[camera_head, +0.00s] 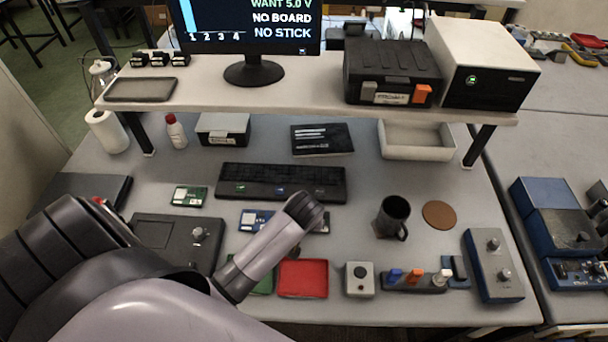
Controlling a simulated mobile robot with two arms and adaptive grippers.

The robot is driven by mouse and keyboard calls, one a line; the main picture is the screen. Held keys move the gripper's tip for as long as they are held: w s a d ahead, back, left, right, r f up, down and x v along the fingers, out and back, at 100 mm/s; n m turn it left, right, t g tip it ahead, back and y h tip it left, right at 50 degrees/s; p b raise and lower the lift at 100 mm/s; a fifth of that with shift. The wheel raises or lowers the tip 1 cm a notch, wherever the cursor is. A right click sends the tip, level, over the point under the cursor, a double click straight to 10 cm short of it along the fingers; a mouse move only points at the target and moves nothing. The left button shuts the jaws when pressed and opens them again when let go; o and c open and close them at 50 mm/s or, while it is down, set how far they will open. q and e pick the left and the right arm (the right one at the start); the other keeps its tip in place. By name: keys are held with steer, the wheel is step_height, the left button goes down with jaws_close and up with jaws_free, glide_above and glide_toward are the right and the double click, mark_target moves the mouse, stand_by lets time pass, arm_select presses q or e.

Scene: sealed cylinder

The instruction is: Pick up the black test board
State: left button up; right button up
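No board in the camera_head view is plainly a black test board. A small dark board (325,222) is mostly hidden behind my arm, and its colour is hard to tell. A green board (188,196) and a blue board (255,221) lie on the table left of it. Another green board (264,284) shows partly behind the arm, beside the red tray (303,279). An arm of mine comes in from the lower left and ends in a rounded dark joint over the table's middle. No fingers of my left or right gripper show.
A long black keyboard-like unit (282,183) lies behind the boards. A dark mug (393,217), brown coaster (439,215), grey button box (359,280) and blue box (493,265) stand right. The raised shelf (310,97) carries a monitor (250,28), reading "NO BOARD", and a black case (391,68).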

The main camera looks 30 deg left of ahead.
arm_select(q)
steer(key=shift+s+d+f, duration=0.35)
steer(key=shift+s+f, duration=0.05)
steer(key=shift+f, duration=0.1)
jaws_close()
steer(key=shift+r, duration=0.1)
steer(key=shift+w+r, duration=0.15)
steer(key=shift+r, duration=0.05)
step_height(320, 180, up, 20)
steer(key=shift+w+a, duration=0.2)
steer(key=shift+w, duration=0.15)
steer(key=shift+f, duration=0.15)
